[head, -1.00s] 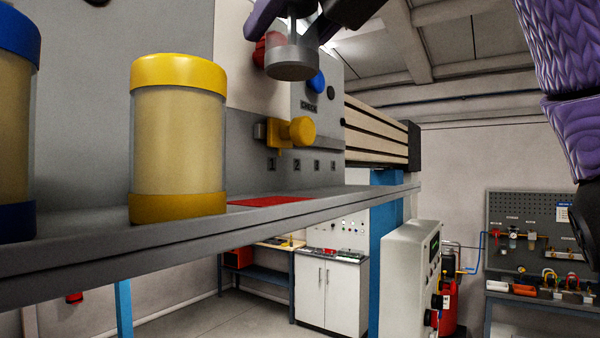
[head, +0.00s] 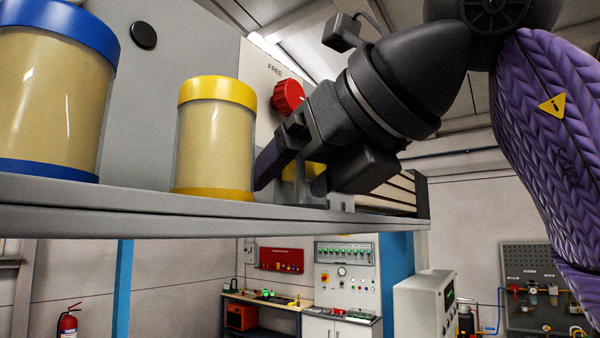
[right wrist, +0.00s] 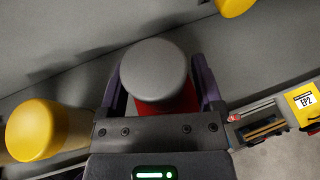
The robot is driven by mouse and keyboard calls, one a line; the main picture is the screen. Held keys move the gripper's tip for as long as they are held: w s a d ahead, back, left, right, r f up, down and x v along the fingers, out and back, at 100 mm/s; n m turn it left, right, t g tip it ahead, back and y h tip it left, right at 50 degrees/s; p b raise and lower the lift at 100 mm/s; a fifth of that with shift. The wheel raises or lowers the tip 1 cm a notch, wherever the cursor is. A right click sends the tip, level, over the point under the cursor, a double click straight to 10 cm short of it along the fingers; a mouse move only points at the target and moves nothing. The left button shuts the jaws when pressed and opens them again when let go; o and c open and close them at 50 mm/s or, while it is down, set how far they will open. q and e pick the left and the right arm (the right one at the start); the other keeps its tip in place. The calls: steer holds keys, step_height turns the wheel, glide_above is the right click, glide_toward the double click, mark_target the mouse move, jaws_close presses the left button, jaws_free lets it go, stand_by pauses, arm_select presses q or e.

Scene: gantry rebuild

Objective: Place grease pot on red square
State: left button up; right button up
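In the right wrist view, a pot with a round grey lid (right wrist: 154,69) is between the fingers of my right gripper (right wrist: 160,80). A patch of red (right wrist: 165,108) shows below the lid, probably the red square; I cannot tell whether the pot rests on it. The left finger borders the lid and a narrow strip shows at the right finger, so a firm hold is unclear. In the head view, my right gripper (head: 295,180) is low over the shelf, just right of the yellow-capped pot (head: 215,138). My left gripper is not in view.
The blue-capped pot (head: 55,90) stands left of the yellow-capped one on the grey shelf (head: 130,208). A red knob (head: 287,96) is on the panel behind my gripper. The yellow-capped pot also shows close at left in the right wrist view (right wrist: 32,130).

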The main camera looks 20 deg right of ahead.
steer(key=shift+o, duration=0.6)
steer(key=shift+r, duration=0.15)
steer(key=shift+s+r, duration=0.2)
steer(key=v, duration=1.1)
steer(key=shift+s+d, duration=0.15)
steer(key=shift+s, duration=0.15)
